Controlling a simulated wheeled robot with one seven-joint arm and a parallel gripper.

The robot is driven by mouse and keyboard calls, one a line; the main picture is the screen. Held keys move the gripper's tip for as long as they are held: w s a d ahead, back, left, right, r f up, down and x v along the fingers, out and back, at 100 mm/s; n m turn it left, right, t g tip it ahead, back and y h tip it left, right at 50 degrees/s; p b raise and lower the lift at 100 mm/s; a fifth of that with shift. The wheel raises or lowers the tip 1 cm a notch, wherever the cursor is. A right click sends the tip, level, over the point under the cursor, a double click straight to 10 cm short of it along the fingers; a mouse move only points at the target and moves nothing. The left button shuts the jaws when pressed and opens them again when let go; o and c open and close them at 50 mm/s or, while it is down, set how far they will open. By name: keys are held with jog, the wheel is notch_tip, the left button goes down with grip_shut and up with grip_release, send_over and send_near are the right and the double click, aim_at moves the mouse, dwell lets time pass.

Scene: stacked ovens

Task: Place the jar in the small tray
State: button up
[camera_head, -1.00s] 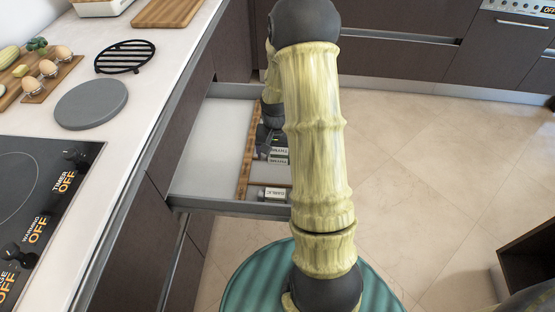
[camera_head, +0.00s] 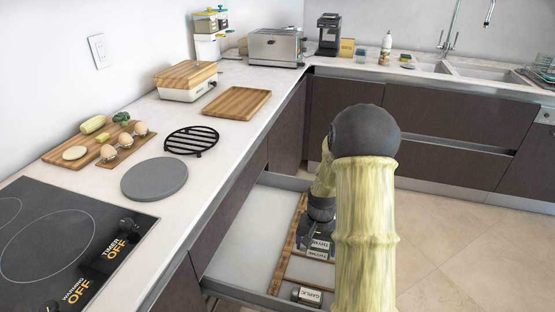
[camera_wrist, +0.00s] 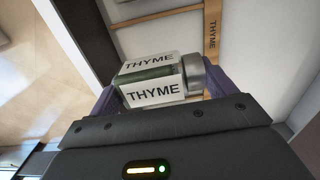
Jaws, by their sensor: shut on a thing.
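A jar with a dark green body, white THYME labels and a grey lid (camera_wrist: 155,88) lies on its side between the fingers of my gripper (camera_wrist: 160,92) in the wrist view. My gripper is shut on it. In the head view the jar (camera_head: 319,250) shows its labels at my gripper (camera_head: 318,232), over the open drawer. A wooden-edged tray (camera_head: 289,240) lies in the drawer under it; my arm hides its right part. In the wrist view a wooden strip (camera_wrist: 212,22) marked THYME shows beyond the jar. I cannot tell whether the jar touches the tray.
A jar labelled GARLIC (camera_head: 309,296) lies near the drawer's front. The drawer's left part (camera_head: 245,240) is bare. The counter beside it holds a grey round plate (camera_head: 154,179), a black trivet (camera_head: 191,141) and a wooden board (camera_head: 237,103). Open floor lies to the right.

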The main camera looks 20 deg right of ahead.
jog(key=w+a+r+n+p, duration=0.1)
jog(key=a+r+n+p, duration=0.2)
jog(key=r+p, duration=1)
jog(key=w+a+r+n+p, duration=0.1)
jog(key=a+r+n+p, duration=0.2)
jog(key=a+r+p, duration=0.7)
notch_tip(320, 180, up, 4)
jog(key=p, duration=1.6)
jog(key=shift+n, duration=0.3)
jog(key=shift+a+f, duration=0.1)
